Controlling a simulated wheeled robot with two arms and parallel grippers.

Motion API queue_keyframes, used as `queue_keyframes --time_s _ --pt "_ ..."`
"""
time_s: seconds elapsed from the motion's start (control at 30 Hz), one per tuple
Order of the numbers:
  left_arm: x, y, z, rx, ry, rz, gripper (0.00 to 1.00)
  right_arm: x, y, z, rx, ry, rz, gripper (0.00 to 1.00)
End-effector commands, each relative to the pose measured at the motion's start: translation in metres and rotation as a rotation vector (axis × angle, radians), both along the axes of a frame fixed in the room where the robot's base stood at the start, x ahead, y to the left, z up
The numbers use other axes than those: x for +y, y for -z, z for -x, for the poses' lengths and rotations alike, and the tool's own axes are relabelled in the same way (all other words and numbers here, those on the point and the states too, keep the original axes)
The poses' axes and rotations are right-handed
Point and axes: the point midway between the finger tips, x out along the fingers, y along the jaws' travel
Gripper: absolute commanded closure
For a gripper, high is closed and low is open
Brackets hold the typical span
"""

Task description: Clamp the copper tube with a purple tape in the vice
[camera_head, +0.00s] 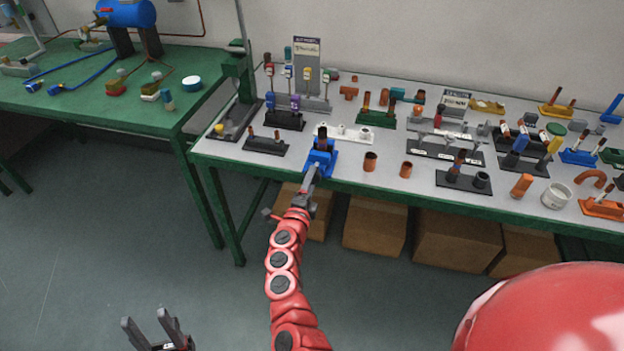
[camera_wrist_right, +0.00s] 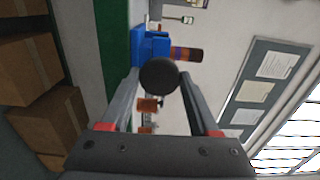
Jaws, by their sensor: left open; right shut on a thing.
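The blue vice (camera_head: 321,157) stands at the front edge of the white-topped table, and it also shows in the wrist view (camera_wrist_right: 150,46). A copper tube with a purple tape band (camera_wrist_right: 187,54) sits at the vice's jaws; it stands upright in the head view (camera_head: 323,137). I cannot tell how tightly the jaws press on it. My right gripper (camera_head: 312,178) is at the front of the vice. In the wrist view its fingers are shut on the dark round vice knob (camera_wrist_right: 159,76). My left gripper (camera_head: 152,328) is open and empty, low over the floor, away from the table.
Two loose copper fittings (camera_head: 370,162) stand right of the vice. Racks of tubes and tools, including a black holder (camera_head: 266,146), crowd the table behind and beside it. Cardboard boxes (camera_head: 375,225) lie under the table. A green bench (camera_head: 160,115) stands at left.

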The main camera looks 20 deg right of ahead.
Motion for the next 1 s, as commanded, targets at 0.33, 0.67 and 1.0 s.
queue_keyframes --time_s 0.33,0.67,1.0 --pt "0.000 0.000 0.000 0.000 0.000 0.000 0.50 0.000 0.000 0.000 0.000 0.000 -0.001 0.94" --pt "0.000 0.003 0.000 0.000 0.000 0.000 0.50 0.000 0.002 0.000 -0.006 -0.001 -0.011 0.94" --pt "0.000 0.015 0.000 0.000 0.000 0.000 0.50 0.001 0.003 0.000 -0.040 -0.003 -0.065 0.94"
